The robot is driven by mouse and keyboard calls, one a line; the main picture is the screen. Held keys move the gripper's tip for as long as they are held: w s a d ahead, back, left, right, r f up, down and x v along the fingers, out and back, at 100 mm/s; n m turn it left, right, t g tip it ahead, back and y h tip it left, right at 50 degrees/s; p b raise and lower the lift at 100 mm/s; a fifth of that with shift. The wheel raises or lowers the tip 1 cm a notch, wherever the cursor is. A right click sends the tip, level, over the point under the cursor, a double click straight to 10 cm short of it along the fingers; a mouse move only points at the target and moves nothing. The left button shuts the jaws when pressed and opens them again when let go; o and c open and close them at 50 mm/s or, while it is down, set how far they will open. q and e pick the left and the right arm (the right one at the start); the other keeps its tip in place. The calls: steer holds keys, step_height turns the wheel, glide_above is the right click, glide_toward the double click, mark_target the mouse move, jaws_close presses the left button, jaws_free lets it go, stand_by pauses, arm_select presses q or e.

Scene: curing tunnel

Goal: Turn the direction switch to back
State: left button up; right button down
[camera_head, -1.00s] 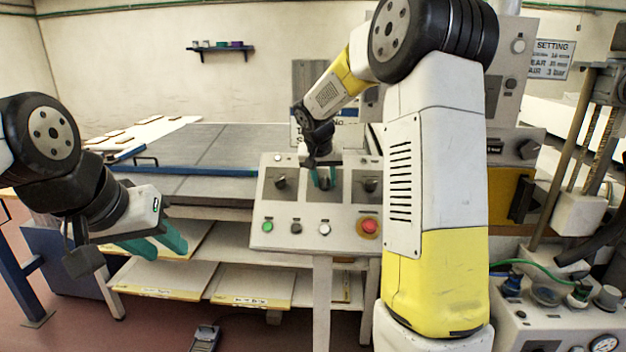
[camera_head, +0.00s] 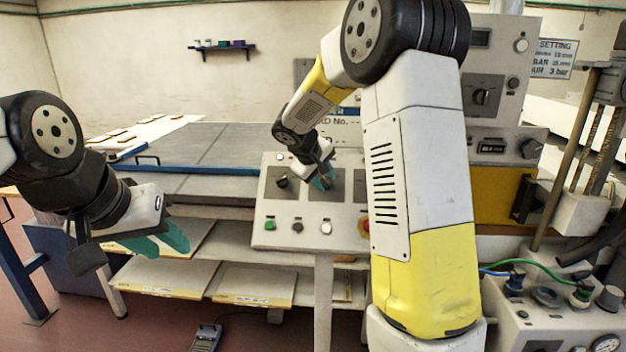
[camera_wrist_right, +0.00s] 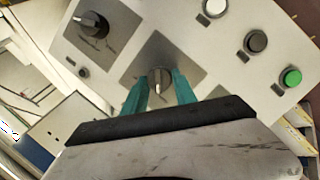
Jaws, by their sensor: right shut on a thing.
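The control panel (camera_head: 268,222) stands at the front of the long table and carries several dark rotary switches. My right gripper (camera_head: 324,182) reaches down to the middle switch, and in the right wrist view its teal fingers (camera_wrist_right: 161,88) are shut on the sides of this switch's knob (camera_wrist_right: 159,79). The knob's pale line points toward my gripper in that view. Its labels are too small to read. The left switch (camera_head: 282,183) is free. Another switch (camera_wrist_right: 92,24) shows at the upper left of the wrist view. My left gripper (camera_head: 165,243) hangs open and empty, away from the panel.
A green button (camera_head: 270,225), a grey button (camera_head: 297,227) and a white button (camera_head: 326,228) sit along the panel's lower edge. My right arm hides the panel's right end. A pump unit (camera_head: 545,325) with hoses stands at the lower right.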

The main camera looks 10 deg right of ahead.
steer(key=shift+n, duration=0.5)
steer(key=c, duration=1)
jaws_free()
steer(key=v, duration=0.8)
steer(key=shift+f, duration=0.1)
